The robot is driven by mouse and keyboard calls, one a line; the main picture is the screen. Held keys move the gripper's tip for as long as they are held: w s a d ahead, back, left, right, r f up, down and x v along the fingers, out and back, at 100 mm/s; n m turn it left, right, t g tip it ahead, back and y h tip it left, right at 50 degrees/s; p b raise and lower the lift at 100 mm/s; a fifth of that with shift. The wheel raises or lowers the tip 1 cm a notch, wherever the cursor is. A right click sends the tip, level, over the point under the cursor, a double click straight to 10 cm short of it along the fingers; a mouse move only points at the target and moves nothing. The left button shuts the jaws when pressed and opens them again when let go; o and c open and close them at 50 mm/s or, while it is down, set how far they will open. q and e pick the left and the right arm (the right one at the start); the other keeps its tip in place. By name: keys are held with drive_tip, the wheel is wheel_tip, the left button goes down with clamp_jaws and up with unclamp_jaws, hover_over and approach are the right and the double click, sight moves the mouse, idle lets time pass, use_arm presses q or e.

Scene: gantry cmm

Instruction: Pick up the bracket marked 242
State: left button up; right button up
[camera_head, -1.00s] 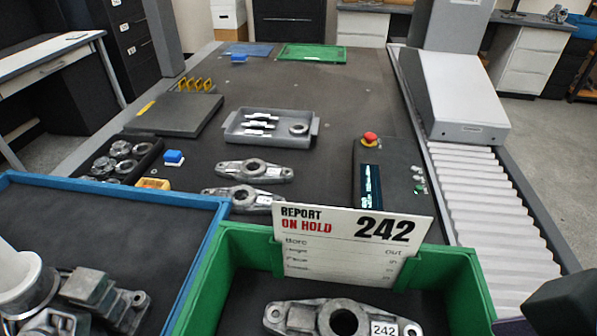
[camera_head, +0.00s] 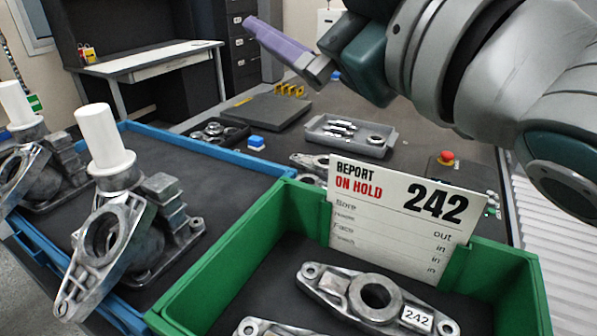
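The bracket marked 242 (camera_head: 340,289) is a grey metal casting with a round bore and a white "242" label near its right end. It lies flat in the green bin (camera_head: 212,266) at the bottom of the head view, with no gripper touching it. A card (camera_head: 400,208) reading "REPORT ON HOLD 242" stands at the bin's back wall. My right arm comes in from the upper right. Its gripper (camera_head: 290,58), with a long purple part and a grey part, is high above the table, well away from the bracket. Its opening cannot be made out. My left gripper is not in view.
Another bracket (camera_head: 262,328) is partly visible at the bin's front edge. Left of the bin, a blue-rimmed tray (camera_head: 215,160) holds castings with upright white cylinders (camera_head: 103,137). Behind stand a grey tray of parts (camera_head: 350,148) and a red button (camera_head: 446,156). A roller conveyor runs at right.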

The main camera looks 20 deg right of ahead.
drive_tip(key=s+a+r+n+g+y+b, duration=0.1)
drive_tip(key=s+a+n+g+y+b, duration=0.25)
drive_tip(key=a+n+y, duration=0.5)
drive_tip(key=s+a+r+n+g+y+b, duration=0.15)
drive_tip(key=a+n+g+y, duration=0.35)
drive_tip(key=n+y, duration=0.6)
drive_tip(key=n+g+h+b, duration=1.1)
drive_tip(key=n+h, duration=0.3)
drive_tip(key=h, duration=0.9)
approach(375, 296)
drive_tip(key=shift+s+a+f+y, duration=0.25)
drive_tip(key=shift+s+a+f, duration=0.25)
drive_tip(key=shift+s+f, duration=0.1)
wheel_tip(375, 296, down, 6)
drive_tip(key=shift+s+r+b, duration=0.1)
drive_tip(key=shift+r+b, duration=0.05)
drive_tip(key=shift+b, duration=0.35)
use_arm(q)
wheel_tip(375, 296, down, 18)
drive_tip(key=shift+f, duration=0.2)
